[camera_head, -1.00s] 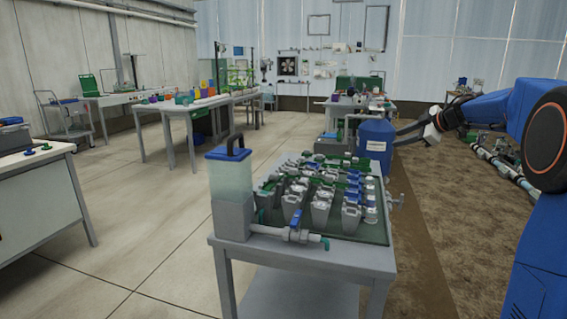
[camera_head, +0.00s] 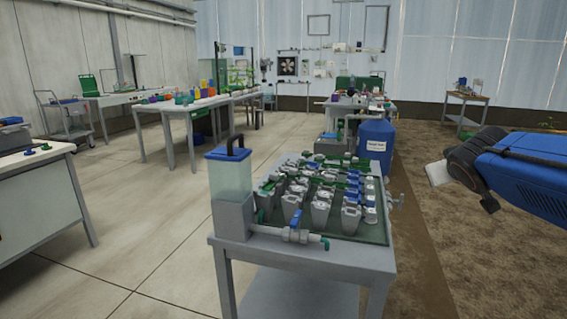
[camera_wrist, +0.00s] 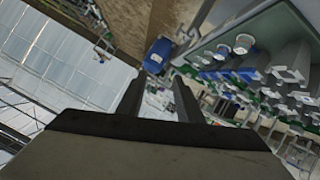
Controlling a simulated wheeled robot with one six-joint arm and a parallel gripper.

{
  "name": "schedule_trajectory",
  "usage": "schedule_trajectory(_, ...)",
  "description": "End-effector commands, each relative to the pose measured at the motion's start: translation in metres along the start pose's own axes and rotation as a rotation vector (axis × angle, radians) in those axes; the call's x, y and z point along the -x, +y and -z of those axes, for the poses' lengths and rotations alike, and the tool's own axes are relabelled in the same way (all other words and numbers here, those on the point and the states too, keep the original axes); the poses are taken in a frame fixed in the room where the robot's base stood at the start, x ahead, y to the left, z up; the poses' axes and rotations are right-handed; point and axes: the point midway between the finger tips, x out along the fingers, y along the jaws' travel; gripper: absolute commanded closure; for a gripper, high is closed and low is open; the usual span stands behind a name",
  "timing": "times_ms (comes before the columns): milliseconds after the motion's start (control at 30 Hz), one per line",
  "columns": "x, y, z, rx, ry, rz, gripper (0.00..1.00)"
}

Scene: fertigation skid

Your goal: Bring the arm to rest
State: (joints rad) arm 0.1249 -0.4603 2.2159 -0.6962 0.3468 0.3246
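My gripper (camera_wrist: 158,82) shows in the wrist view with its two dark fingers apart and nothing between them, so it is open and empty. In the head view my blue arm reaches in from the right edge, above the brown soil, to the right of the skid table. Its pale end piece points left, and the fingers cannot be made out there. The arm appears clear of the table and of the blue tank (camera_head: 376,145). The wrist view is tilted and takes in the skid's cups and fittings at upper right.
The grey skid table (camera_head: 310,252) stands in front, with a clear reservoir (camera_head: 231,180), a blue-handled valve (camera_head: 296,226) and several cups on it. A white workbench (camera_head: 40,165) is at left. A small wooden table (camera_head: 467,98) stands far right. Floor at left is free.

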Motion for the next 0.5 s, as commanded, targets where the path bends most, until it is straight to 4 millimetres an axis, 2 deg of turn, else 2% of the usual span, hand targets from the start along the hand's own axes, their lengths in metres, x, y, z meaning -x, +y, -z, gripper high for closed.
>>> schedule_trajectory(33, 0.015, -0.010, -0.027, -0.024, -0.053, 0.016, 0.67)
schedule_trajectory(100, 0.031, -0.024, -0.064, -0.054, -0.135, 0.044, 0.67)
schedule_trajectory(300, 0.083, -0.073, -0.165, -0.115, -0.356, 0.166, 0.67)
schedule_trajectory(400, 0.110, -0.099, -0.208, -0.134, -0.454, 0.240, 0.67)
schedule_trajectory(500, 0.134, -0.122, -0.243, -0.144, -0.533, 0.312, 0.67)
